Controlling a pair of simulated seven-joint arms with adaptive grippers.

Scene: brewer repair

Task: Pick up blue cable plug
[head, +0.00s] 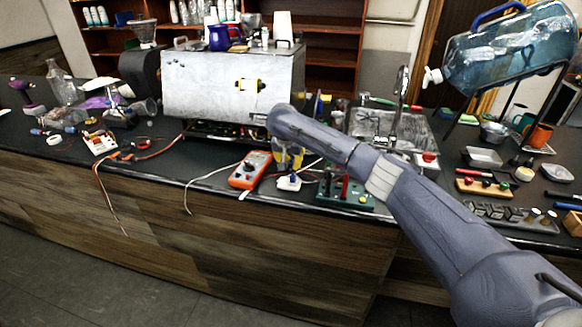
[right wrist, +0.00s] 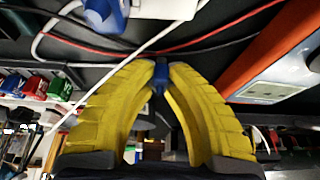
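My right gripper (head: 288,158) reaches down over the front of the counter, just right of the orange multimeter. In the right wrist view its yellow fingers (right wrist: 160,72) converge at the tips on a small blue cable plug (right wrist: 161,82). The fingertips close on both sides of the plug and hide part of it. Another blue piece (right wrist: 105,15) shows at the top edge, beside a white block. In the head view a small white socket with blue on it (head: 289,183) lies below the gripper. My left gripper is not in view.
The orange multimeter (head: 250,170) stands close to the gripper, and a green board with red parts (head: 345,190) lies to its right. White and red cables cross the dark counter. The metal brewer body (head: 220,85) stands behind. The counter's front edge is near.

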